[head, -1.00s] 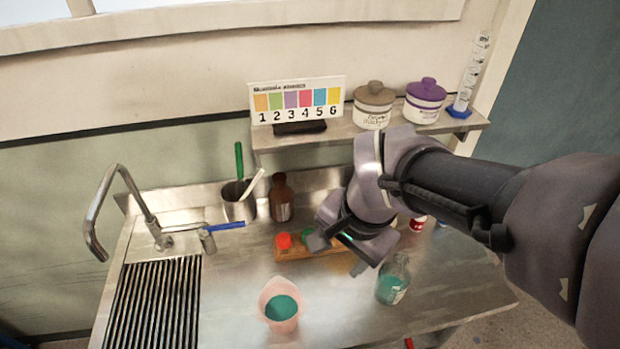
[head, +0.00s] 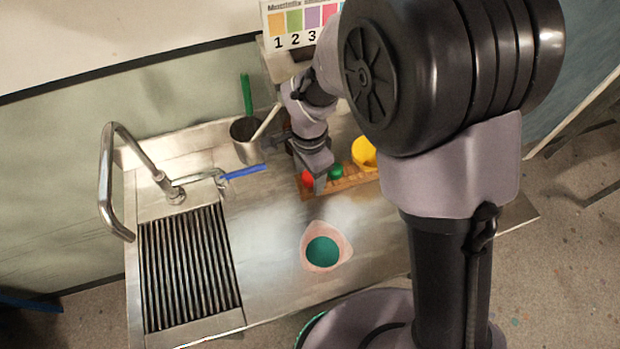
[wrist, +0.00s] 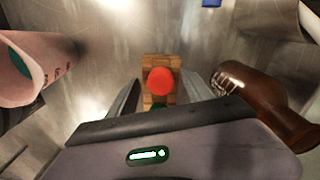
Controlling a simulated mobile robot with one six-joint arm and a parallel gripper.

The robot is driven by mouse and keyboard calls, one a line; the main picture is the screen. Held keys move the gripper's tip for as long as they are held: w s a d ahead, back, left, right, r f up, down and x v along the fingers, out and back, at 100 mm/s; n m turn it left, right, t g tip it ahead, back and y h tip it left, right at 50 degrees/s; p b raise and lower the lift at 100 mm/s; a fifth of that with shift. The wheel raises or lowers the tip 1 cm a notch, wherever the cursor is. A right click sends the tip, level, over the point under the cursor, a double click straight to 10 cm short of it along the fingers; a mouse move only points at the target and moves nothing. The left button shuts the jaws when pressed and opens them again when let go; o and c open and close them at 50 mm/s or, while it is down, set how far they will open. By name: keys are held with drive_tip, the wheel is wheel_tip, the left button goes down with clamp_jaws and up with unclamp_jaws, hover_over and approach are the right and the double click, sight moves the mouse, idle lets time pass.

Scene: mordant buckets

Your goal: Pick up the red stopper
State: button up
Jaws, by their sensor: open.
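The red stopper (wrist: 161,81) sits on a wooden rack (wrist: 153,61) in the wrist view, between my gripper's two spread fingers. In the head view the red stopper (head: 307,178) shows only in part beside my gripper (head: 313,184), and the rack (head: 350,181) runs to the right. My gripper (wrist: 153,95) is open, with a finger on each side of the stopper and a visible gap on both sides. A green stopper (head: 336,171) stands beside the red one on the rack. It is mostly hidden behind the gripper body in the wrist view.
A brown bottle (wrist: 255,95) lies close to the right finger in the wrist view. A pink beaker of teal liquid (head: 323,246) stands in front of the rack. A metal pot with tools (head: 245,142) and a blue-handled tool (head: 243,173) are left. A yellow thing (head: 363,152) stands behind.

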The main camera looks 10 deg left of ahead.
sight(309, 175)
drive_tip(key=shift+r, duration=0.15)
drive_tip(key=shift+c, duration=0.9)
clamp_jaws()
drive_tip(key=shift+r, duration=0.2)
wheel_tip(309, 175, up, 4)
drive_tip(key=shift+f+p, duration=0.2)
drive_tip(key=shift+p, duration=0.7)
drive_tip(key=s+d+r, duration=0.1)
drive_tip(key=s+d, duration=0.9)
drive_tip(key=d, duration=0.2)
drive_tip(key=shift+s+p, duration=0.15)
drive_tip(key=shift+p, duration=0.3)
drive_tip(key=shift+d, duration=0.1)
wheel_tip(309, 175, up, 5)
drive_tip(key=p, duration=0.4)
